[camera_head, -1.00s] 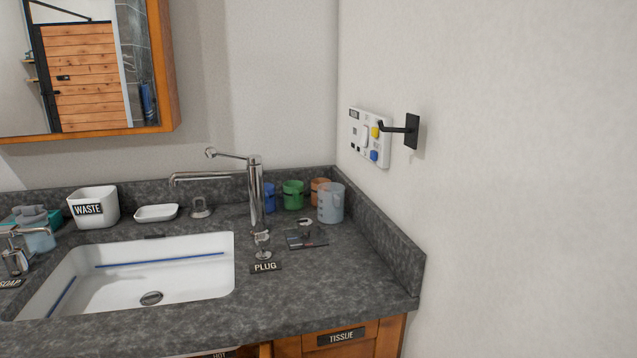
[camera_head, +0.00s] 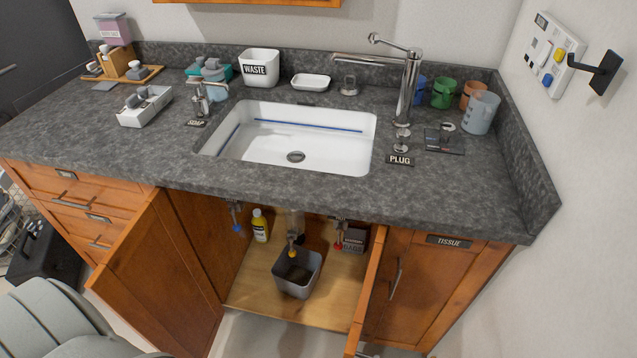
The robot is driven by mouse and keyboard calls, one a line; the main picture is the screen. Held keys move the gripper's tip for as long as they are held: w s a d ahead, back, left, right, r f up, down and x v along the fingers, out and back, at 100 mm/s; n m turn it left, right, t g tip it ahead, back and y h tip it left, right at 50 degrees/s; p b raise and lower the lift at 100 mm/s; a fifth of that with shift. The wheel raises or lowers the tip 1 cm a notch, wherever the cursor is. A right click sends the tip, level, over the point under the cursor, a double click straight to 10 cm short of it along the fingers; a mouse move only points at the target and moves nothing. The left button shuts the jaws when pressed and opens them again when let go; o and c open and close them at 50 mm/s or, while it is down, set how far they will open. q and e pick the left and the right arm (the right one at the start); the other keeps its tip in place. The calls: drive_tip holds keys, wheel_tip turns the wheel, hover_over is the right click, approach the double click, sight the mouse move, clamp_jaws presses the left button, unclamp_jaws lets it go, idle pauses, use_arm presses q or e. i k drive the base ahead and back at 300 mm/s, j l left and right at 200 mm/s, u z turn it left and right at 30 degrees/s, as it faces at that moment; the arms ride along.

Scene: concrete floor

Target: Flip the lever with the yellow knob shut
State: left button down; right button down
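Below the sink, in the open cabinet, a small metal lever with a yellow knob (camera_head: 291,253) hangs from the pipework, just above a grey bin (camera_head: 297,275). Its exact angle is too small to tell. A blue knob (camera_head: 237,228) is on a valve to its left and a red knob (camera_head: 338,245) is on one to its right. A white wall panel (camera_head: 542,62) at the upper right also carries a yellow knob (camera_head: 558,55) and a blue one. Neither of my grippers is in view.
The left cabinet door (camera_head: 160,275) and right cabinet door (camera_head: 370,290) stand open on either side. The counter (camera_head: 300,190) overhangs the cabinet. A grey ribbed object (camera_head: 50,320) fills the lower left.

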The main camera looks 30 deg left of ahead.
sight(292, 253)
drive_tip(key=u, duration=1.05)
